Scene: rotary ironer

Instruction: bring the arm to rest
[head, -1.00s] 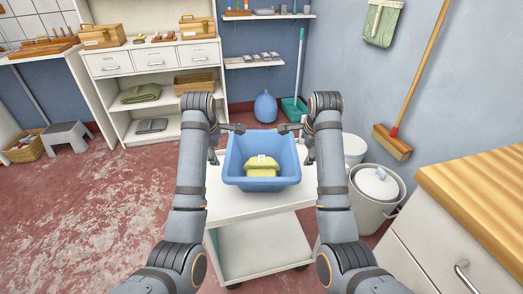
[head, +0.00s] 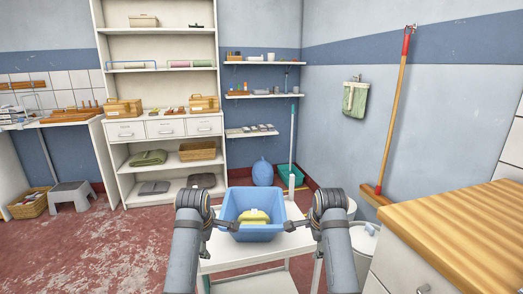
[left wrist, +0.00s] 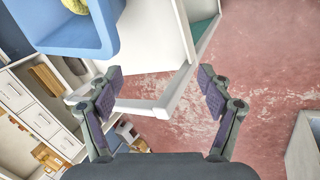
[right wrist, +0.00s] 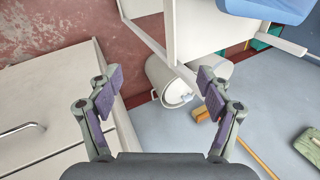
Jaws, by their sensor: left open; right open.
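A blue tub (head: 252,234) with a folded yellow cloth (head: 254,217) in it sits on a white cart (head: 258,257). My left gripper (head: 234,226) is open and empty by the tub's left side; in the left wrist view (left wrist: 160,84) its fingers are spread over the cart's edge and red floor. My right gripper (head: 290,227) is open and empty by the tub's right side; in the right wrist view (right wrist: 160,84) nothing is between its fingers. Whether either gripper touches the tub cannot be told.
A white bin (right wrist: 172,84) stands beside the cart. A wood-topped cabinet (head: 450,232) is close on the right. A shelf unit (head: 160,65) and wall shelves (head: 262,94) are at the back. A broom (head: 395,120) leans on the right wall. Red floor is open at the left.

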